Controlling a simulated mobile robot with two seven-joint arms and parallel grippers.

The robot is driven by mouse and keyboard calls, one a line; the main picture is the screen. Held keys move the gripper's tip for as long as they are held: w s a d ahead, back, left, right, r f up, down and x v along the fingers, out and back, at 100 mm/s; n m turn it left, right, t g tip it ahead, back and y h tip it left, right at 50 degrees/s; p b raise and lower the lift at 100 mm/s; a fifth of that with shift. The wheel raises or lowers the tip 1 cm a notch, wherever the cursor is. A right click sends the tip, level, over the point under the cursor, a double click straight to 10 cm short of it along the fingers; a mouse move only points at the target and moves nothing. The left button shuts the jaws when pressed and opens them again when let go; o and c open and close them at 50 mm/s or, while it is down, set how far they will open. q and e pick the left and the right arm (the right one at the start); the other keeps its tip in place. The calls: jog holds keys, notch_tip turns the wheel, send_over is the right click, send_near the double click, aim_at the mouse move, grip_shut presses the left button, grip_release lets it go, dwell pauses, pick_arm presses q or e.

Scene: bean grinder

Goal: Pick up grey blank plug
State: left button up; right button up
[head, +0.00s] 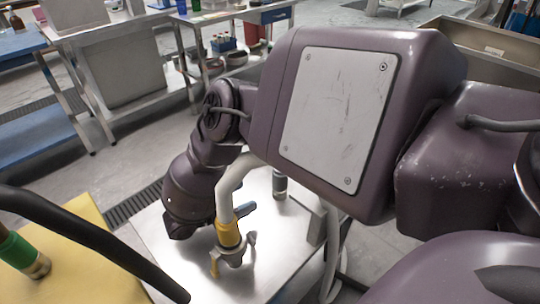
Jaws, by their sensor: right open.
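I cannot pick out the grey blank plug with certainty. A small grey cylinder with a dark band (280,184) stands near the far edge of the metal table (185,270), partly behind my right arm, and may be it. A flat blue-grey piece (246,210) shows beside the hose, too small to identify. My right gripper (188,225) is low over the table's left side, just left of a pale hose (229,185) with a yellow collar and metal coupling. It is open; its fingertips are largely hidden and I see nothing held. My left gripper is out of view.
A yellow surface (85,250) lies at lower left, with a green-collared brass fitting (22,252) and a black hose (95,240) crossing it. My right arm blocks much of the middle.

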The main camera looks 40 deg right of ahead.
aim_at(273, 185)
jog(key=shift+s+f, duration=0.1)
jog(key=shift+f, duration=0.3)
jog(key=d, duration=0.2)
jog(key=s+d, duration=0.1)
jog(key=d, duration=0.2)
jog(key=shift+d+r+b, duration=0.1)
jog(key=shift+d+b, duration=0.15)
jog(key=shift+b, duration=0.05)
jog(key=d, duration=0.4)
jog(key=shift+s+b, duration=0.4)
jog(key=shift+s+d, duration=0.15)
jog(key=shift+d, duration=0.4)
jog(key=c, duration=1.3)
